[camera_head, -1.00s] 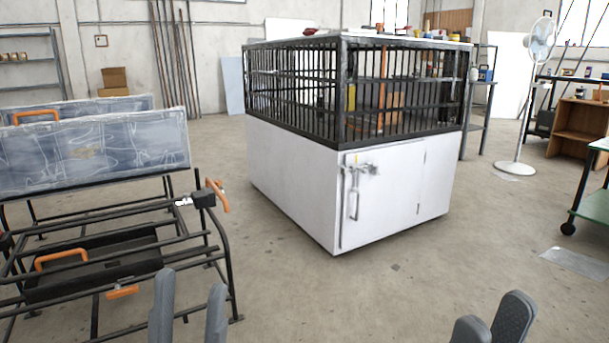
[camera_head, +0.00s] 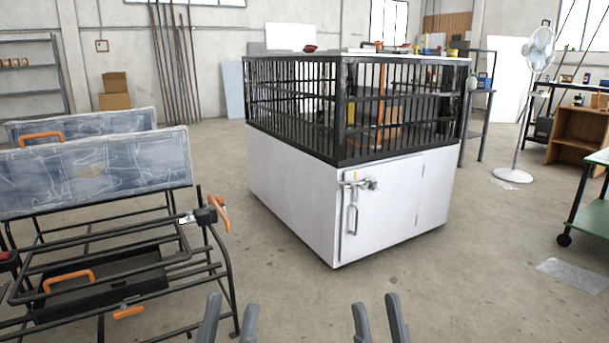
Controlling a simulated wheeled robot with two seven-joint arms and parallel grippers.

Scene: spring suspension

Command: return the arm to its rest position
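My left gripper (camera_head: 229,322) shows at the bottom edge of the head view, left of the middle. Its two grey fingers point up and stand apart with nothing between them. My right gripper (camera_head: 379,320) shows at the bottom edge, right of the middle. Its two grey fingers also stand apart and hold nothing. Both grippers are in front of the white cabinet with a barred cage top (camera_head: 300,190), over the floor, and do not appear to touch anything. The arms behind the fingers are out of view.
A black metal frame (camera_head: 210,268) with orange handles and a grey-blue panel (camera_head: 95,172) stands at the left. A green cart (camera_head: 590,215) stands at the right, a white fan (camera_head: 514,175) behind it. The concrete floor (camera_head: 470,285) at the lower right is mostly clear.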

